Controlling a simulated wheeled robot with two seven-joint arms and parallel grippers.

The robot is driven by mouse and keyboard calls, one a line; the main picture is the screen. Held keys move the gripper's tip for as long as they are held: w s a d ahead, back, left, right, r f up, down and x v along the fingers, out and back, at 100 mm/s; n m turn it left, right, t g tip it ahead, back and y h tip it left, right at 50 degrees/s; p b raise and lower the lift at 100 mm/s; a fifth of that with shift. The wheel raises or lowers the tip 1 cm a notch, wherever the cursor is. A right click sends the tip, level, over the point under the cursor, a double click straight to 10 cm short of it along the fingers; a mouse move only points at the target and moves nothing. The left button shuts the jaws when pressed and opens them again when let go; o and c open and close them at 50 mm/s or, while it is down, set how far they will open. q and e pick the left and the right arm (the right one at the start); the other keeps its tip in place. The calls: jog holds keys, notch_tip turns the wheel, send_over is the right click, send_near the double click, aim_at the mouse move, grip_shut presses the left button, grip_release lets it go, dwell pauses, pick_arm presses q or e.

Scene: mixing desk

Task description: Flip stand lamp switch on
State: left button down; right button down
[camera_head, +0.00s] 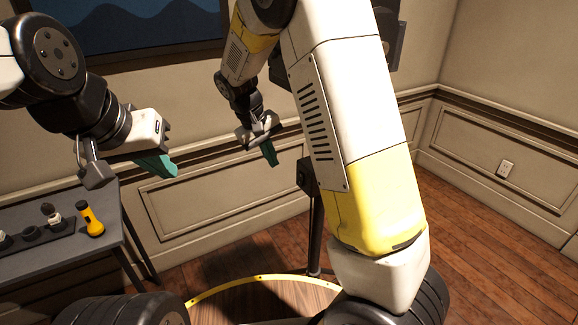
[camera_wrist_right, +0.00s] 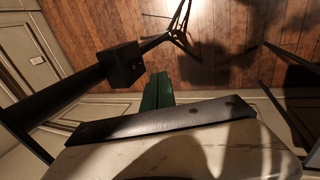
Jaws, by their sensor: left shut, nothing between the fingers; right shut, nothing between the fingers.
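The stand lamp's black pole (camera_head: 316,235) rises from the floor and is partly hidden behind my right arm. A small black box (camera_head: 304,174), which looks like its switch housing, sits on the pole. In the right wrist view the box (camera_wrist_right: 122,65) and the pole (camera_wrist_right: 60,100) show clearly, left of the fingers. Whether the switch is on cannot be told. My right gripper (camera_head: 272,160) has green fingers, shut and empty, pointing down left of the box in the head view. The fingers also show in the wrist view (camera_wrist_right: 158,78), apart from the box. My left gripper (camera_head: 165,167) is shut and empty, further left.
The lamp's tripod legs (camera_wrist_right: 178,38) spread on the wooden floor. A panelled wall (camera_head: 215,205) stands behind. A wall outlet (camera_head: 505,169) is at the right.

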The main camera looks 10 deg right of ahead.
aim_at(300, 179)
dwell(0.3)
jog(key=w+d+f, duration=0.2)
jog(key=d+f, duration=0.4)
jog(key=f, duration=0.4)
jog(key=shift+w+d, duration=0.35)
jog(key=shift+w+d+f, duration=0.1)
jog(key=shift+d, duration=0.1)
